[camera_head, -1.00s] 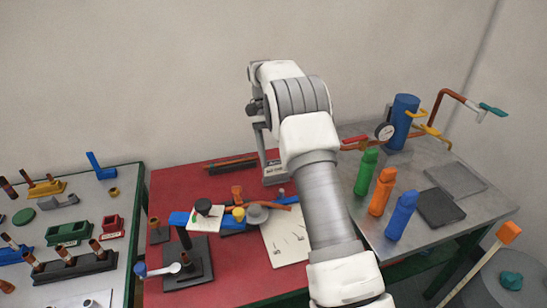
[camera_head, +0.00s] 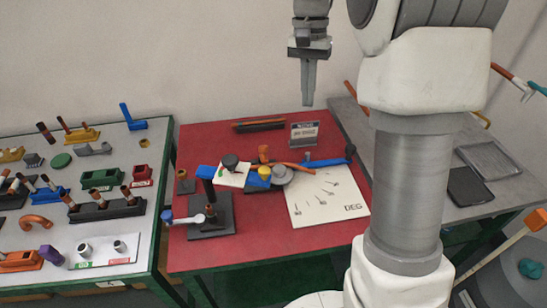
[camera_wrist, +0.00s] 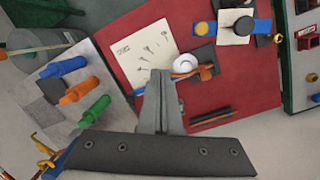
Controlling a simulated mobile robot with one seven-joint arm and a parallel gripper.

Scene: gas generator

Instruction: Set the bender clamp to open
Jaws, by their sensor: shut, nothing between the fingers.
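The bender on the red table has a grey disc (camera_head: 282,176), an orange upright piece (camera_head: 263,153), a thin orange bar (camera_head: 298,168), a blue-tipped handle (camera_head: 332,161) and a yellow round cap (camera_head: 264,171). I cannot tell which of these is the clamp. A white plate marked DEG (camera_head: 330,205) lies in front. In the wrist view the disc (camera_wrist: 184,63), the orange piece (camera_wrist: 206,72) and the plate (camera_wrist: 140,48) show beyond my fingers. My gripper (camera_head: 308,100) is shut and empty, fingers down, raised toward the table's back and apart from the bender.
A black stand (camera_head: 210,215) with a blue-ended lever is at front left. The left table (camera_head: 135,240) is crowded.

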